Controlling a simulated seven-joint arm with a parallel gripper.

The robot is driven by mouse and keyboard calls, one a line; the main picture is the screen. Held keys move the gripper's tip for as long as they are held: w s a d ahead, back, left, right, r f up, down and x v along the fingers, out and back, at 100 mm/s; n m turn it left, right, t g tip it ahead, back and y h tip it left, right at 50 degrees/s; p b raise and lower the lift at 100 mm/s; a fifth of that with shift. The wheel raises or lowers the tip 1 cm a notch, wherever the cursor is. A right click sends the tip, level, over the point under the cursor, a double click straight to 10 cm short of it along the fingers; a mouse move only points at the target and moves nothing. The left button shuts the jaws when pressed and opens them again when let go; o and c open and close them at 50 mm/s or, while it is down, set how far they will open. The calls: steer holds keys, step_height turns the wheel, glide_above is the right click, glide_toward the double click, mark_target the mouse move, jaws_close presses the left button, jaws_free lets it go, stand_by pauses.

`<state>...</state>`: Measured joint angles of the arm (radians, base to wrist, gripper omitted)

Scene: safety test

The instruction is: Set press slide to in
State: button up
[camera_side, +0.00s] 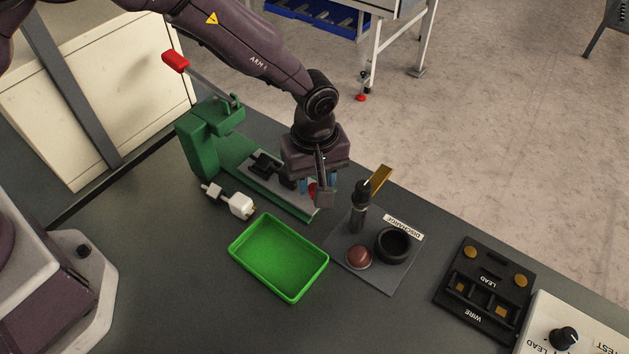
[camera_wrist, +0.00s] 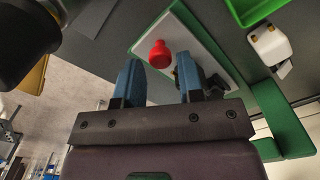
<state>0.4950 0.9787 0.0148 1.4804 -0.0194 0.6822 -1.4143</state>
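The green press (camera_side: 222,160) stands at the back of the table, with a raised lever ending in a red handle (camera_side: 176,61). Its slide (camera_side: 262,178) is a grey plate on the green base, carrying black blocks. A red knob (camera_side: 313,189) at the slide's near right end is partly hidden by my gripper (camera_side: 315,194). In the wrist view the red knob (camera_wrist: 159,54) shows between the lines of my two blue fingers (camera_wrist: 158,62), with gaps on both sides. My gripper is open and empty over the slide end; I cannot tell its exact height above the knob.
A green tray (camera_side: 279,257) and a white connector-like part (camera_side: 229,201) lie in front of the press. To the right are a grey discharge mat (camera_side: 384,279) with a black upright tool (camera_side: 360,207), a black ring (camera_side: 393,245), and a black lead-and-wire fixture (camera_side: 487,290).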

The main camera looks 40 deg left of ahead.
mark_target(267, 161)
steer(key=shift+f, duration=0.9)
steer(key=shift+c, duration=0.5)
jaws_close()
steer(key=a, duration=1)
steer(key=shift+a, duration=0.35)
steer(key=shift+o, duration=0.5)
jaws_free()
step_height(267, 161, up, 13)
